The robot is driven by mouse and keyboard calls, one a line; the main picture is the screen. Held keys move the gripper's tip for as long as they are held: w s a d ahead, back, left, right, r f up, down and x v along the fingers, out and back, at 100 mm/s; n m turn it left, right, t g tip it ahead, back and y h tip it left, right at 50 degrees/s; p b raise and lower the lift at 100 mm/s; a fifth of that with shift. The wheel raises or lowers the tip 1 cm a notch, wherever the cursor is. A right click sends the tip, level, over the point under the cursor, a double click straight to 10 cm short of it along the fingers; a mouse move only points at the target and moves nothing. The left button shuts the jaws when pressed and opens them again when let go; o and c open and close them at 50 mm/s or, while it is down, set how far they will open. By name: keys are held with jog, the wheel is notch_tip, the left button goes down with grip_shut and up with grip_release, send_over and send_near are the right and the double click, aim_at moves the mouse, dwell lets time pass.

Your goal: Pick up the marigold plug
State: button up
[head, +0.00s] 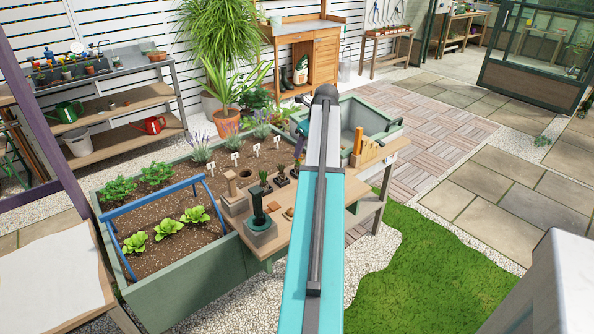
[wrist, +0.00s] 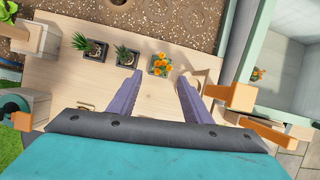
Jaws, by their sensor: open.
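The marigold plug (wrist: 161,66), orange flowers in a small dark square pot, stands on the wooden bench in the wrist view. My gripper (wrist: 160,78) is open and empty. Its two purple fingers point towards the plug, with one tip to the left of it and one to the right. I cannot tell how far above the bench the tips are.
Two small dark pots with spiky green plants, (wrist: 127,57) and (wrist: 91,48), stand left of the marigold. An orange wooden piece (wrist: 240,97) is close right of my fingers. A soil bed (wrist: 175,14) borders the bench (wrist: 60,88). A pale green tub (head: 384,110) stands beyond.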

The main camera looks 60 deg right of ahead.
aim_at(298, 164)
jog(key=shift+x, duration=2)
jog(key=shift+f, duration=0.1)
jog(key=shift+p+x, duration=0.55)
jog(key=shift+x, duration=1.95)
jog(key=shift+d, duration=0.1)
jog(key=shift+c, duration=0.3)
jog(key=c, duration=0.6)
